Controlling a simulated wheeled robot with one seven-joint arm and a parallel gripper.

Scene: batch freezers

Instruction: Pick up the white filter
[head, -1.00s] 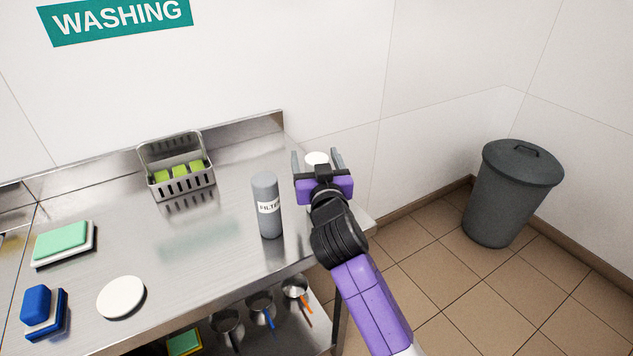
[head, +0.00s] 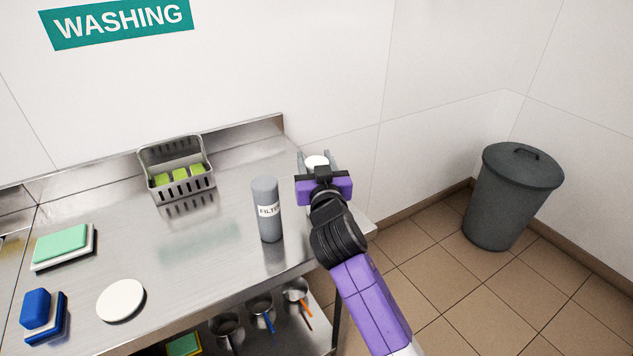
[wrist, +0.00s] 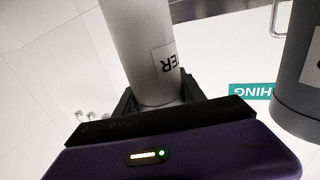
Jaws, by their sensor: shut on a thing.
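The white filter (wrist: 137,45) is a pale cylinder with a label. In the wrist view it stands between the fingers of my gripper (wrist: 160,100), which is shut on it. In the head view only the white top of the filter (head: 316,161) shows between the fingertips, at the right end of the steel counter. The rest of it is hidden behind my gripper (head: 318,160). Whether its base touches the counter cannot be seen. A grey filter (head: 266,222) with a label stands upright on the counter just left of my gripper.
A white disc (head: 121,300), a green pad (head: 62,244) and a blue block (head: 37,307) lie at the left. Pans (head: 262,305) are below. A grey bin (head: 511,195) stands on the floor.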

